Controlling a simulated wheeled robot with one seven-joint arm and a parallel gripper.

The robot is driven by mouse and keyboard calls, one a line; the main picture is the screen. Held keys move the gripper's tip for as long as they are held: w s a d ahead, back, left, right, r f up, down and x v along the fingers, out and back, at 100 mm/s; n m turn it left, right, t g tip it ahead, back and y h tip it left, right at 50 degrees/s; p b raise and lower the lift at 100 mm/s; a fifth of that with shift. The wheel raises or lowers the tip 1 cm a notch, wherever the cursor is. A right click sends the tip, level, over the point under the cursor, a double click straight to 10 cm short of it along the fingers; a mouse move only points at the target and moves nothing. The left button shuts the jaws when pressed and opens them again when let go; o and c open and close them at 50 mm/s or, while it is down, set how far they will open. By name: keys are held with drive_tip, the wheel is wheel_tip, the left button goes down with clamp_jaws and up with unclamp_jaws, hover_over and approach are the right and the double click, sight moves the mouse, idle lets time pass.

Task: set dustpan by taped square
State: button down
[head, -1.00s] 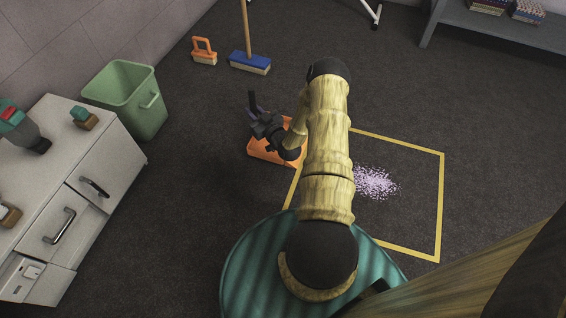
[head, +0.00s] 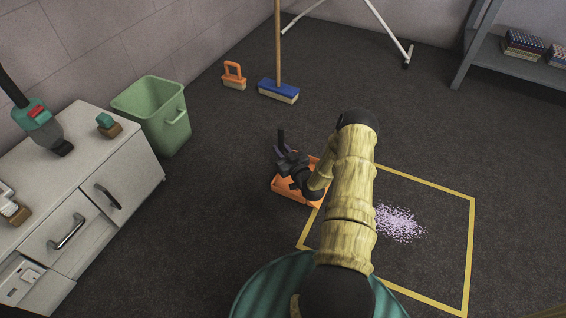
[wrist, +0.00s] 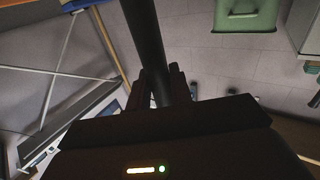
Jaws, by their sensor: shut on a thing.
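The orange dustpan (head: 284,189) is at the upper left edge of the yellow taped square (head: 471,245), partly hidden behind my arm and gripper. I cannot tell whether it rests on the floor or hangs just above it. Its dark upright handle (head: 281,138) rises from the pan. My gripper (head: 285,156) is shut on this handle. In the wrist view the handle (wrist: 146,40) runs up between the fingers (wrist: 162,88). A patch of pale purple bits (head: 399,223) lies inside the square.
A green bin (head: 150,110) stands beside a white cabinet (head: 95,180) at left. An orange-handled brush (head: 234,78) and a blue broom (head: 278,90) are at the back wall. A grey shelf (head: 510,68) is at the back right.

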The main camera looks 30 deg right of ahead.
idle(0.3)
wheel_tip(320, 180, down, 4)
drive_tip(key=b, duration=0.2)
drive_tip(key=shift+b, duration=0.4)
drive_tip(key=shift+r, duration=0.15)
drive_tip(key=c, duration=1.3)
unclamp_jaws()
drive_tip(key=shift+o, duration=0.2)
